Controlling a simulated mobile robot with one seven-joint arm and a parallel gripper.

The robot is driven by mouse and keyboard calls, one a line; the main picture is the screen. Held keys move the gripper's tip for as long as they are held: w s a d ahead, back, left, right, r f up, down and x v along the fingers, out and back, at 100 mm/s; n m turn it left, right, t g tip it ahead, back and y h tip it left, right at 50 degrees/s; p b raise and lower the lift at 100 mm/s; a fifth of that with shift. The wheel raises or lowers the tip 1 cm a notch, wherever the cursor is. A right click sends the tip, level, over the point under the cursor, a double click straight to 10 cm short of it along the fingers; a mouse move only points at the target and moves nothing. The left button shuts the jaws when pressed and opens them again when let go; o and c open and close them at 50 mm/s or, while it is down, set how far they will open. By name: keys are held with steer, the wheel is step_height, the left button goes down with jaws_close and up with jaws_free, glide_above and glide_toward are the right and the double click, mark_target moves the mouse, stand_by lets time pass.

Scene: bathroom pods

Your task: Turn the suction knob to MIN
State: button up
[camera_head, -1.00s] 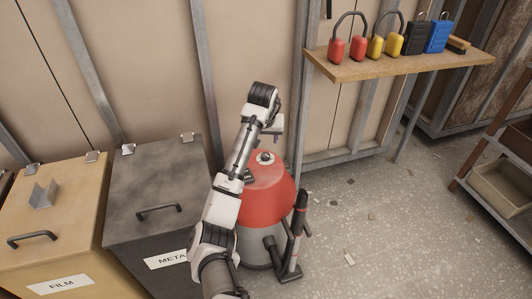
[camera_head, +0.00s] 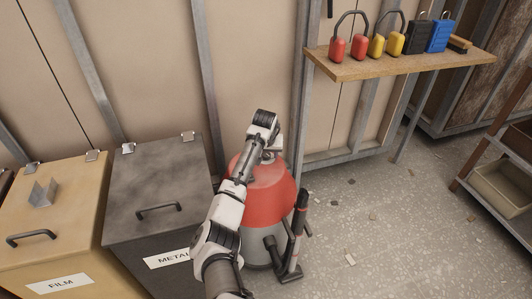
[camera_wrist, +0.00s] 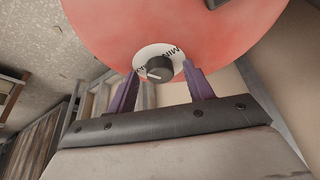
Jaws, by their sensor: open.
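The red-topped vacuum (camera_head: 268,198) stands on the floor beside the dark metal bin. In the wrist view its red dome (camera_wrist: 100,30) fills the top. The suction knob (camera_wrist: 159,69) is a small dark round knob on a white dial, with MIN lettering at the dial's upper right. A light mark shows on the knob; its exact heading is hard to tell. My gripper (camera_wrist: 161,73) is open, its two purple fingers on either side of the knob with gaps to it. In the head view my gripper (camera_head: 270,152) is over the dome's top, and my wrist hides the knob.
The dark bin (camera_head: 160,180) and the tan FILM bin (camera_head: 60,205) stand left. A black-handled wand (camera_head: 298,230) is at the vacuum's right. A wall shelf (camera_head: 400,65) holds padlocks.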

steer(key=c, duration=1)
steer(key=m+h+p, duration=0.1)
steer(key=m+p, duration=0.1)
steer(key=shift+a+r+m, duration=0.1)
steer(key=shift+m, duration=0.3)
steer(key=m, duration=0.1)
steer(key=m+h, duration=0.1)
steer(key=m, duration=0.1)
steer(key=shift+w+a+m+g, duration=0.1)
steer(key=shift+w+m+g, duration=0.05)
steer(key=shift+m+g, duration=0.15)
steer(key=m, duration=0.1)
steer(key=m+g+h+b, duration=0.1)
steer(key=m, duration=0.1)
steer(key=m+b, duration=0.1)
steer(key=m, duration=0.1)
steer(key=shift+w+a+f+g+h, duration=0.1)
steer(key=shift+w+f+g+h, duration=0.05)
steer(key=shift+f+g+h, duration=0.2)
steer(key=m+g+b, duration=0.1)
steer(key=m+b, duration=0.3)
steer(key=shift+w+r+h, duration=0.1)
steer(key=shift+h, duration=0.25)
steer(key=shift+r+m+g+b, duration=0.1)
steer(key=shift+m+g+b, duration=0.25)
steer(key=shift+m+b, duration=0.4)
steer(key=shift+r, duration=0.1)
